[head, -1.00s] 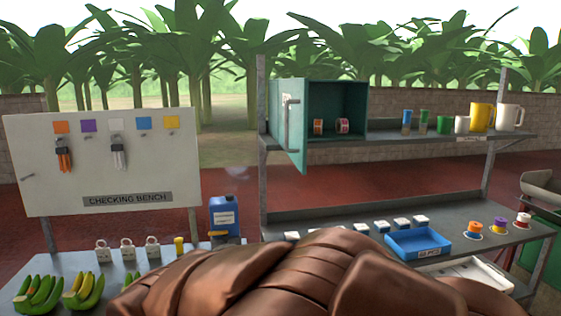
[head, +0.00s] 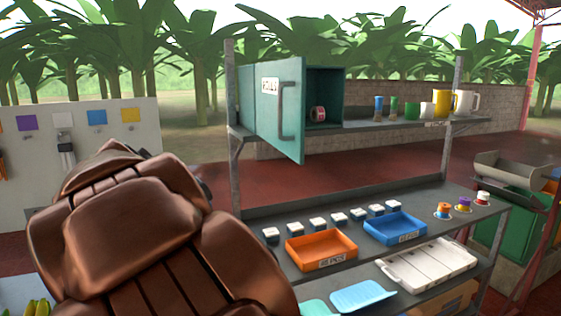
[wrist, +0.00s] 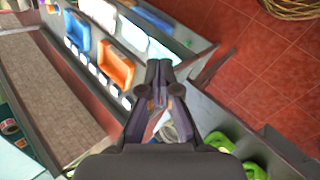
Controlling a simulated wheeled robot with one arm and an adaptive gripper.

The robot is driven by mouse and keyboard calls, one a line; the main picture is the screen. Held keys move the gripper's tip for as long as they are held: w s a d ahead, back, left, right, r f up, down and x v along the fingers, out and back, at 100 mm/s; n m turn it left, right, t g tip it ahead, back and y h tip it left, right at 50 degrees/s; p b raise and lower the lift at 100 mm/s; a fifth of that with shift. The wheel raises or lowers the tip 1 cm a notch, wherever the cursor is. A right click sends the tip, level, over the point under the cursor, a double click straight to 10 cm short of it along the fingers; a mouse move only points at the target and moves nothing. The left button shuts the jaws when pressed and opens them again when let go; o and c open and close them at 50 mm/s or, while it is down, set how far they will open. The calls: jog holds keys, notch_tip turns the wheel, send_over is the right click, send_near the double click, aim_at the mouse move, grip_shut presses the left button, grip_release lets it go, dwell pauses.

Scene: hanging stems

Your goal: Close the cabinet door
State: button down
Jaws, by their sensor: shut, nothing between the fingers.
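The teal cabinet (head: 325,86) stands on the upper shelf in the head view. Its door (head: 270,122) is open, swung out toward me on the left side, with a grey bar handle (head: 284,110) and a white label. The door hides part of the inside. My gripper (wrist: 158,66) is shut and empty in the wrist view, above the lower shelf and bench area, apart from the door. It is hidden behind my arm in the head view.
A tape roll (head: 317,114) sits in the cabinet. Cups and mugs (head: 440,104) stand right of it. Below are an orange tray (head: 321,247), a blue tray (head: 395,229) and several small jars. A shelf post (head: 234,150) rises left of the cabinet.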

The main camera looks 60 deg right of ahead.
jog(key=w+d+r+m+g+h+b, duration=0.25)
jog(key=w+d+r+h, duration=0.3)
jog(key=d+r, duration=0.45)
jog(key=m+g+h+b, duration=0.2)
jog(key=m+g, duration=0.1)
jog(key=g, duration=0.2)
send_near(298, 152)
jog(key=shift+n+t, duration=0.25)
jog(key=p+x, duration=0.3)
jog(key=x, duration=0.2)
jog(key=shift+s+d+r, duration=0.2)
jog(key=shift+s, duration=0.15)
jog(key=shift+s+d+f, duration=0.15)
jog(key=shift+s+d, duration=0.3)
jog(key=shift+d, duration=0.15)
jog(key=shift+d+h, duration=0.1)
jog(key=shift+h, duration=0.15)
